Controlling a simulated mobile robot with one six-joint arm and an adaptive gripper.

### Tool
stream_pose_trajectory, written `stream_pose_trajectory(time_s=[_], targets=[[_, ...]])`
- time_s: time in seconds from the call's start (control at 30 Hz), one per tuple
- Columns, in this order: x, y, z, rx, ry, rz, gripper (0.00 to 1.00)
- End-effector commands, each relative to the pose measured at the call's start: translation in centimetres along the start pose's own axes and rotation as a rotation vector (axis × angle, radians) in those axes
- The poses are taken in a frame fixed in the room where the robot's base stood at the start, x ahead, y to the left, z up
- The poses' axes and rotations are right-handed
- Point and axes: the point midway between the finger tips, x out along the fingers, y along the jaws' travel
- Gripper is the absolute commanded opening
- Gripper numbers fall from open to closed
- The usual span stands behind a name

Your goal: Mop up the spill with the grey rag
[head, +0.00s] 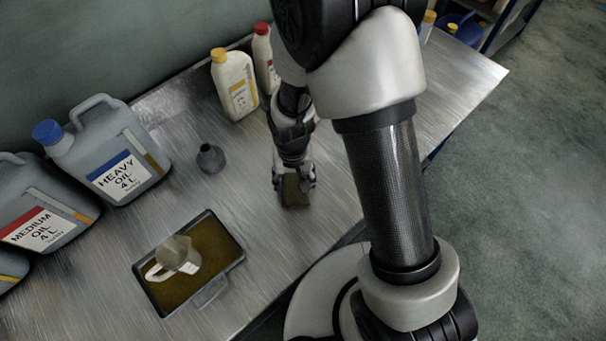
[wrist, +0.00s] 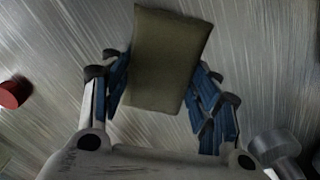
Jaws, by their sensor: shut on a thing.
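My gripper (head: 293,182) is low over the metal table, just right of its middle in the head view, pointing down. It is shut on the rag (head: 295,194), a flat olive-grey piece. In the wrist view the rag (wrist: 165,58) lies between the blue finger pads and reaches beyond them. Whether it touches the table is hard to tell. I make out no clear spill on the bare metal around the rag; anything beneath it is hidden.
A dark tray (head: 238,256) with brown liquid and a clear cup (head: 178,254) stands at the front. A grey funnel (head: 210,158), a heavy oil jug (head: 118,160), a medium oil jug (head: 40,215) and a white yellow-capped bottle (head: 234,85) stand left of my gripper. Bare table lies to its right.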

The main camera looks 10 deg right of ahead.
Motion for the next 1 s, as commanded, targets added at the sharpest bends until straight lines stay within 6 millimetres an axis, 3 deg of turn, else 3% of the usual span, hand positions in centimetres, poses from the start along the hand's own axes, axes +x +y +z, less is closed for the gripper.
stream_pose_trajectory(time_s=[0.37,0.83,1.0], targets=[[-0.5,0.0,0.0,0.001,0.000,0.000,0.37],[-6.1,0.0,0.0,0.001,0.001,0.000,0.37],[-7.2,0.0,0.0,0.001,0.000,0.000,0.37]])
